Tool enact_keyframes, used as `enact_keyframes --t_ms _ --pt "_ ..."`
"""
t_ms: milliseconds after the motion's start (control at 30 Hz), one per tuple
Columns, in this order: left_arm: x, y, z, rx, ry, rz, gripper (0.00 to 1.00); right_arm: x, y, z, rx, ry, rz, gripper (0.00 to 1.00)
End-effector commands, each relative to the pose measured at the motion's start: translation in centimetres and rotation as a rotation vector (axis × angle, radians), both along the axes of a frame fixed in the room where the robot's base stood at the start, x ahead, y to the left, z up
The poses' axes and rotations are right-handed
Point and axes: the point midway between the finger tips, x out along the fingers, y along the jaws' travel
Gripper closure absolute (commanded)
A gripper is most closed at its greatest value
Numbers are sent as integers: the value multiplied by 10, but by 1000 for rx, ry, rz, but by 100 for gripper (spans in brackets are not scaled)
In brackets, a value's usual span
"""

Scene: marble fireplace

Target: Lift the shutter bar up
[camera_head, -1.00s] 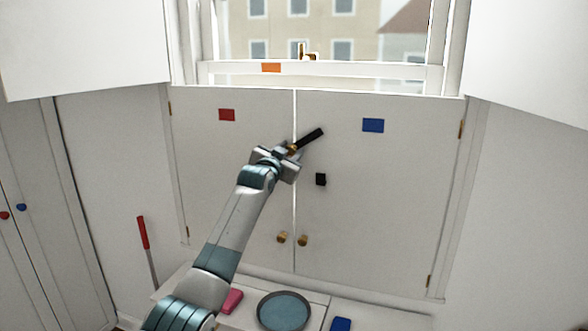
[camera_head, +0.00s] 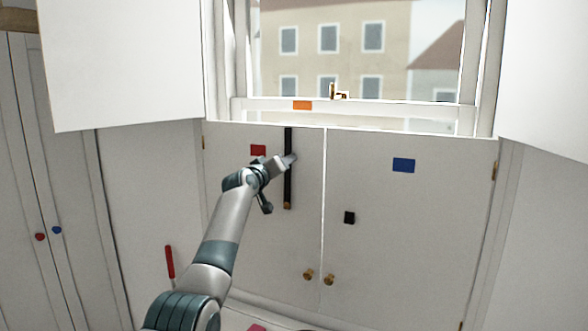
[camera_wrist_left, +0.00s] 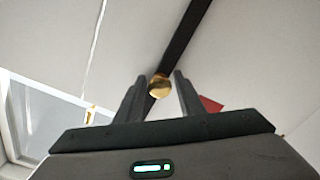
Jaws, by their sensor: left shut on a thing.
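The black shutter bar (camera_head: 288,185) stands upright against the left shutter door (camera_head: 225,230), with a brass pivot at its lower end. The bar also shows in the left wrist view (camera_wrist_left: 185,35), crossing behind the fingers. My left gripper (camera_head: 287,162) is at the bar's middle. In the left wrist view its fingers (camera_wrist_left: 158,88) sit either side of the bar's round brass knob (camera_wrist_left: 159,86), shut on it. The black catch (camera_head: 349,217) on the right shutter door (camera_head: 420,235) is empty. My right gripper is not in view.
A red patch (camera_head: 258,150) and a blue patch (camera_head: 404,165) mark the doors. Two brass knobs (camera_head: 318,278) sit low at the seam. White panels flank the window above. A red-handled tool (camera_head: 169,262) stands at lower left.

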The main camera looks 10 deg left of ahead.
Motion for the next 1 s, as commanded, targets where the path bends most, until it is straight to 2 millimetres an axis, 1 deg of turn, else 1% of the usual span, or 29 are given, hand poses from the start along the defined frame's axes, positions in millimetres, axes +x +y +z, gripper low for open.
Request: enact_keyframes --t_ms 33,200,333,500,867,900,933,1000 --pt "1 0 -4 -42 20 -8 100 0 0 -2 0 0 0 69" --pt "6 14 -6 -142 54 -9 100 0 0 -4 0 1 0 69" --pt "8 21 -6 -190 69 -9 100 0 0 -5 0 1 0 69" --pt "10 26 -7 -223 80 -9 100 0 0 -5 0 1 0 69" --pt "10 28 -6 -230 81 -8 100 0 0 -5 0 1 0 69" --pt "10 28 -6 -231 80 -7 61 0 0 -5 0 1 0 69" --pt "10 28 -6 -231 80 -7 56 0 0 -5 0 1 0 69" --pt "10 29 -5 -228 78 -7 56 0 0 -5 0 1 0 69"
